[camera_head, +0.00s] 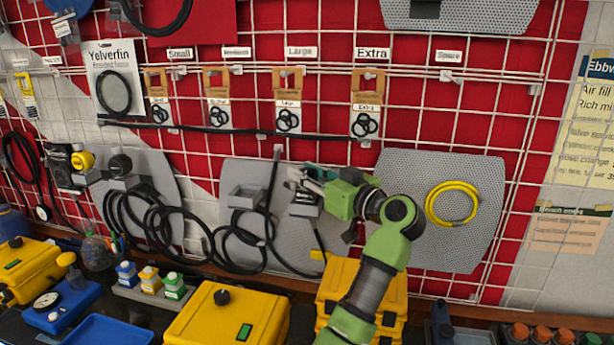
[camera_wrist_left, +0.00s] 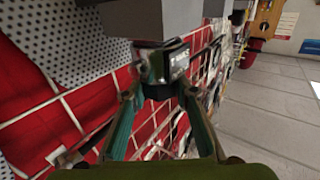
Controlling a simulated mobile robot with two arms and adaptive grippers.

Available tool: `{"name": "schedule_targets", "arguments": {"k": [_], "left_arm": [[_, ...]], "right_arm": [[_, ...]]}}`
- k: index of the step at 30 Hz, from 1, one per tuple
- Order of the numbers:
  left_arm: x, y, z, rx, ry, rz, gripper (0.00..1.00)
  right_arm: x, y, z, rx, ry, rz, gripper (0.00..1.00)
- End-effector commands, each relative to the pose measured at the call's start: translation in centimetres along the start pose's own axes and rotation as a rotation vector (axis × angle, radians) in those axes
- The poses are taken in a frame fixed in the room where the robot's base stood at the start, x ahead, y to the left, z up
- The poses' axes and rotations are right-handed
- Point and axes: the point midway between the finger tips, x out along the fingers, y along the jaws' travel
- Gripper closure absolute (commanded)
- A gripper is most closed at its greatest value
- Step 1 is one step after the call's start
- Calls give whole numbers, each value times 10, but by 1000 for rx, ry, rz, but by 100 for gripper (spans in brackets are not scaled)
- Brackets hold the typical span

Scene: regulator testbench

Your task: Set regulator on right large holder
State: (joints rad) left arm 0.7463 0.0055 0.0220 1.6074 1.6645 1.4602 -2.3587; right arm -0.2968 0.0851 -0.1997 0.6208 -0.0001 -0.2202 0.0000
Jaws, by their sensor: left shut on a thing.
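My left gripper (camera_head: 308,178) is at the grey perforated panel (camera_head: 233,172) in the middle of the wall. In the left wrist view its two fingers (camera_wrist_left: 160,92) are closed on a small dark regulator (camera_wrist_left: 166,66) with a pale label. A grey block-shaped holder (camera_wrist_left: 150,18) is right beside the regulator there; I cannot tell whether they touch. In the head view the gripper largely hides the regulator and the right holder (camera_head: 303,211). Another grey holder (camera_head: 246,196) sits left of it on the same panel. My right gripper is not in view.
Black hoses (camera_head: 160,225) hang at the left, and a yellow hose (camera_head: 452,203) hangs on the right panel. Yellow cases (camera_head: 228,318) stand on the bench below. Bags of O-rings (camera_head: 288,117) hang above on the white wire grid.

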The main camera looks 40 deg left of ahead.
Motion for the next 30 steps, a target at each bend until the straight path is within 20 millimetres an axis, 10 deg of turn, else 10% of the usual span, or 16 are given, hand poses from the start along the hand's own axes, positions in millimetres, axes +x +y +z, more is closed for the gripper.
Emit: {"name": "schedule_targets", "arguments": {"k": [3, 4, 6, 18, 30], "left_arm": [[0, 0, 0, -2, 2, 0, 100], [0, 0, 3, 0, -1, 0, 71], [0, 0, 3, -1, -1, 0, 57], [-1, 0, 0, -1, 1, 0, 57], [-78, 1, 3, -2, -3, 4, 57]], "right_arm": [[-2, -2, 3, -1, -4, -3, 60], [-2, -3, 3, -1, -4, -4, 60], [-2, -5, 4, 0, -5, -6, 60], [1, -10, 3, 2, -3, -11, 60], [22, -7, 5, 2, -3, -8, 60]]}}
